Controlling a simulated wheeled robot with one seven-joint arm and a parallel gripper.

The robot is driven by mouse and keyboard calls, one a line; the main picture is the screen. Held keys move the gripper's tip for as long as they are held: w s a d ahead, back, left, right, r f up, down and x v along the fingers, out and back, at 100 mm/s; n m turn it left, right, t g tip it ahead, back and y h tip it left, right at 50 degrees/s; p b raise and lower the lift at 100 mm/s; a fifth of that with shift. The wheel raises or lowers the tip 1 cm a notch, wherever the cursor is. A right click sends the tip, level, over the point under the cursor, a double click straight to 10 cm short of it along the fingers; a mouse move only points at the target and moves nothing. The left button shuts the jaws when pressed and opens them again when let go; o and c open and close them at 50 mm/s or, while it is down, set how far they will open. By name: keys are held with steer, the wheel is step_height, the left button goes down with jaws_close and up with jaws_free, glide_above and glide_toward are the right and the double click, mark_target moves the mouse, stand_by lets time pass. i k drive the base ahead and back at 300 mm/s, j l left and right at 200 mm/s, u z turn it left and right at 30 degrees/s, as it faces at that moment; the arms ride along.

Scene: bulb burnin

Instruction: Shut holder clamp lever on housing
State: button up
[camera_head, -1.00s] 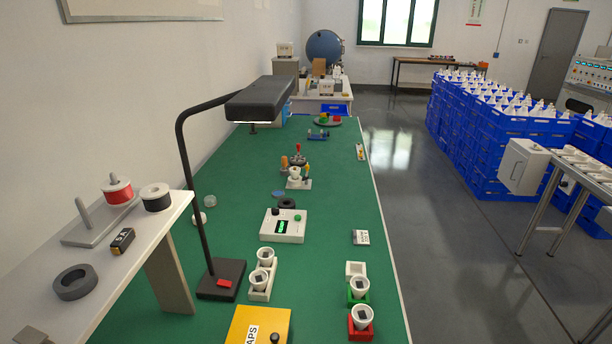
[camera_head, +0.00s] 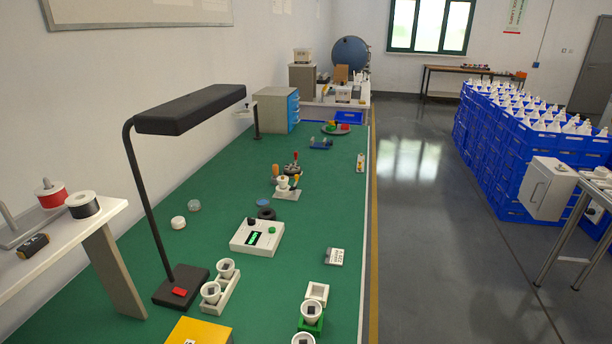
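A small clamp holder (camera_head: 287,194) with a pale base plate stands on the green bench, in the middle distance. A white cup-like housing (camera_head: 283,182) sits upright on it. An orange handle (camera_head: 275,172) stands up at its left, and a yellow-orange one (camera_head: 297,179) at its right. Just behind is a dark round piece (camera_head: 291,169) with a red-tipped upright stick (camera_head: 296,156). At this size I cannot tell which handle is the clamp lever or whether it is shut. My gripper is not in view.
A black desk lamp (camera_head: 180,288) rises at the left of the green bench (camera_head: 200,245). A white meter box (camera_head: 257,237) with a green display, a black ring (camera_head: 266,213) and cups in holders stand nearer. Clear floor (camera_head: 420,230) lies right of the bench.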

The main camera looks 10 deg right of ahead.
mark_target(293, 189)
steer(key=i+l+u, duration=0.1)
steer(key=i+l, duration=0.25)
steer(key=l, duration=0.3)
steer(key=i+l+u, duration=0.15)
steer(key=i+l, duration=0.2)
steer(key=l, duration=0.3)
steer(key=i+l+u, duration=0.15)
steer(key=l, duration=0.2)
steer(key=i+l+u, duration=0.15)
steer(key=i+l, duration=0.6)
steer(key=i+l+u, duration=0.15)
steer(key=i+l, duration=0.55)
steer(key=l, duration=0.2)
